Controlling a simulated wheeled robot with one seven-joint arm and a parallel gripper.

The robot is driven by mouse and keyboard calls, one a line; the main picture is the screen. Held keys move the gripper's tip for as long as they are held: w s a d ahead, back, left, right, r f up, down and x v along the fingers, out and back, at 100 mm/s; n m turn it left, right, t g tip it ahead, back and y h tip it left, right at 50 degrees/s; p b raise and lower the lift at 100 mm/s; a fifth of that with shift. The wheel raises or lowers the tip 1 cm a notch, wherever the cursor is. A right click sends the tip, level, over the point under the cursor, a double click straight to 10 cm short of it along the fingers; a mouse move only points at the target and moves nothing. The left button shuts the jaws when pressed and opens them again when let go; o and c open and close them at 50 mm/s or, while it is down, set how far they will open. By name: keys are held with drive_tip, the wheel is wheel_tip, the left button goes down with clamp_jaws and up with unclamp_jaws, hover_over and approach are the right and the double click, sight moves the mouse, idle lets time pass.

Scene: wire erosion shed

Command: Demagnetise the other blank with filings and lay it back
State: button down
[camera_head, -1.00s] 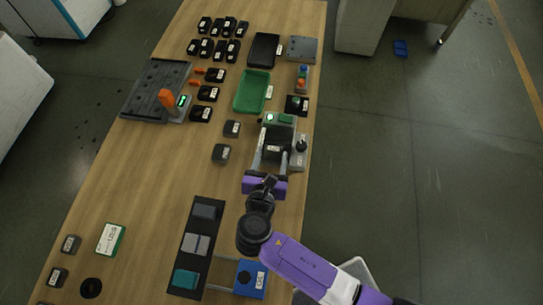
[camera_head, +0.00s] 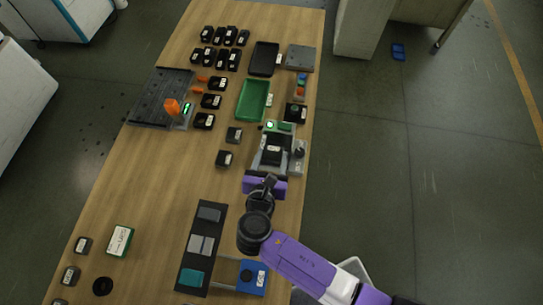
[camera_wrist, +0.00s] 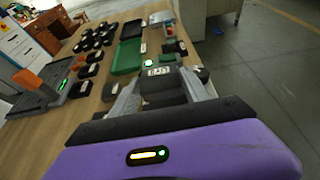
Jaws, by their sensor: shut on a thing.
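My gripper (camera_head: 273,152) points away over the bench's right side, its two grey fingers on either side of a dark block with a white label. In the wrist view the fingers (camera_wrist: 160,88) are shut on this dark block (camera_wrist: 163,84); its label is too small to read fully. The block (camera_head: 275,148) is at a small device (camera_head: 285,127) with a lit green lamp and a green part. I cannot tell whether it rests on the device. Two similar dark labelled blocks (camera_head: 234,135) (camera_head: 224,159) stand to the left. No filings can be made out.
A green tray (camera_head: 240,116) lies beyond. A black strip (camera_head: 186,284) holding grey and teal blocks and a blue box (camera_head: 253,276) are near. Several black pieces (camera_head: 208,57) stand at the back.

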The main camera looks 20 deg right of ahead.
drive_tip(key=shift+r+p, duration=0.4)
drive_tip(key=shift+r, duration=1)
